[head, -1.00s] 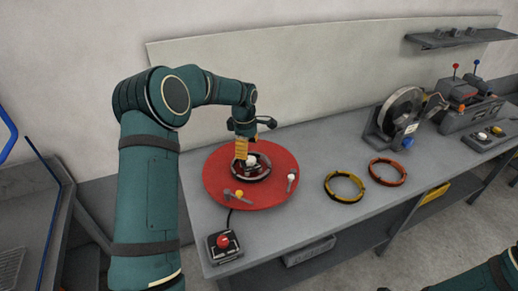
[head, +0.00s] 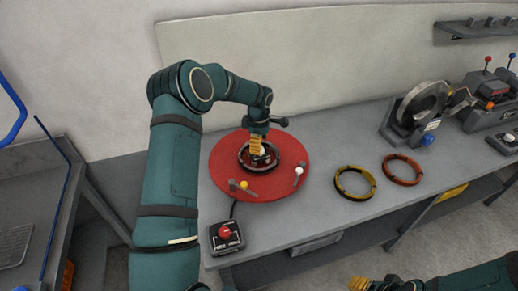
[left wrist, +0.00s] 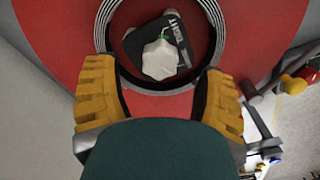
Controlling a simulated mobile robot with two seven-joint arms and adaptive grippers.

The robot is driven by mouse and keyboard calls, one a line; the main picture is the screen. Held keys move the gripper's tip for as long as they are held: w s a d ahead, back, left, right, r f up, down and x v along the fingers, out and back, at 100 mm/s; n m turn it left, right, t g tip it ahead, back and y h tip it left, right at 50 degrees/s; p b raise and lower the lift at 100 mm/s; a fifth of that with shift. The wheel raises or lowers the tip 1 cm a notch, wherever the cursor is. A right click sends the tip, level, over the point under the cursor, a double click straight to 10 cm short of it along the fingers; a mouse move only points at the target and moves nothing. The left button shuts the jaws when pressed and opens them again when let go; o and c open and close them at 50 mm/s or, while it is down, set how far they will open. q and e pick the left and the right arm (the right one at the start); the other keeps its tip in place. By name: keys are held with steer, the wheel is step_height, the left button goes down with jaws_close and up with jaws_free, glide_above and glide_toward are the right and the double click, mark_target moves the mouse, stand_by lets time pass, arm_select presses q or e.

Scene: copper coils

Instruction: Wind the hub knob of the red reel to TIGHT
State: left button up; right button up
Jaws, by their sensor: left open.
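The red reel (head: 228,168) lies flat on the bench as a round red disc, with a dark ring-shaped coil around its centre. In the left wrist view the red disc (left wrist: 55,35) fills the top. The pale faceted hub knob (left wrist: 160,60) sits inside the ring, beside a dark plate with a TIGHT label (left wrist: 173,27) and a small green mark. My left gripper (head: 258,152) is over the hub, its yellow fingers (left wrist: 158,75) apart on either side of the knob with visible gaps. My right gripper (head: 374,284) is at the bottom edge, its jaws unclear.
Small levers with yellow (head: 243,185) and white (head: 299,170) knobs stand on the disc. A red-button box (head: 227,237) sits at the front left. Yellow (head: 355,195) and orange (head: 402,181) rings lie to the right, before a wheel machine (head: 425,103).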

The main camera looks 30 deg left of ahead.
arm_select(q)
steer(key=shift+f, duration=1.55)
steer(key=c, duration=1.2)
jaws_close()
